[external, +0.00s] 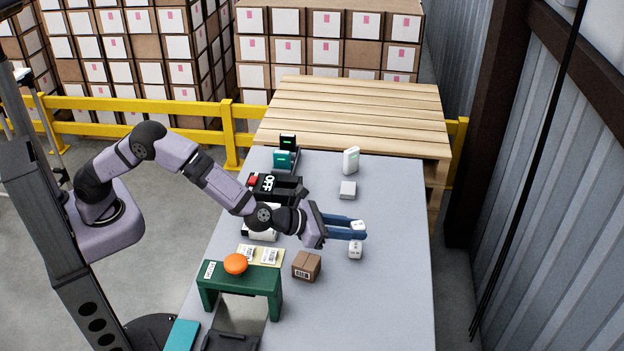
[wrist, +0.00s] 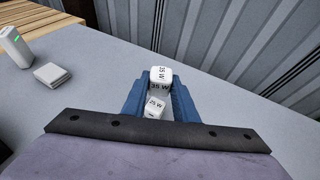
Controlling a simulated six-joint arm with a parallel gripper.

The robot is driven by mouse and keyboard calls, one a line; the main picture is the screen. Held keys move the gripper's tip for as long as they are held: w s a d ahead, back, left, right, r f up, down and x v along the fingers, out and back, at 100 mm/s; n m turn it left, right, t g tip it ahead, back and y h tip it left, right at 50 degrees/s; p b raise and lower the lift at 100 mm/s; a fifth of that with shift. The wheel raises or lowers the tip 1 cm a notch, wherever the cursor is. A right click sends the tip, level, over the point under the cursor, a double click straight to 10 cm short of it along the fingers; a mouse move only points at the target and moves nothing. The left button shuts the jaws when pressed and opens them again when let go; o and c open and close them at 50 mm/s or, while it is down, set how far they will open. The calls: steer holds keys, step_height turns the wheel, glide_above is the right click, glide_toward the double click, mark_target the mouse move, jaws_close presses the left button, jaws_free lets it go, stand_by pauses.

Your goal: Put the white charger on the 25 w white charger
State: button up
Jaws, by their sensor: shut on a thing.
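My gripper (external: 359,229) has blue fingers and is shut on a white cube charger (external: 358,225). In the wrist view the held charger (wrist: 161,79) sits between the fingertips (wrist: 160,84), and its marking looks like 35 W. A second white cube charger (external: 355,250) stands on the table, just below the held one in the external view. In the wrist view this charger (wrist: 154,107) reads 25 W, shows between the fingers and is partly hidden by my gripper. The two chargers look apart in the external view. The exact height between them cannot be told.
A small cardboard box (external: 306,266) and a green stand with an orange button (external: 235,264) are left of the chargers. A flat white block (external: 347,190) and an upright white device (external: 351,160) stand farther back. The grey table (external: 395,270) is clear on the right.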

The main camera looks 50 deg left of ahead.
mark_target(350, 246)
steer(key=shift+f, duration=1.85)
steer(key=shift+f+b, duration=0.2)
steer(key=shift+b, duration=0.15)
steer(key=o, duration=1.1)
steer(key=shift+r, duration=0.15)
steer(key=shift+r+p, duration=0.15)
steer(key=shift+p, duration=0.2)
steer(key=shift+s, duration=0.25)
steer(key=b+v, duration=0.1)
steer(key=v, duration=1)
steer(key=shift+s+a+r+b, duration=0.1)
steer(key=shift+s+a+b, duration=0.1)
steer(key=shift+b, duration=0.2)
steer(key=shift+w, duration=0.1)
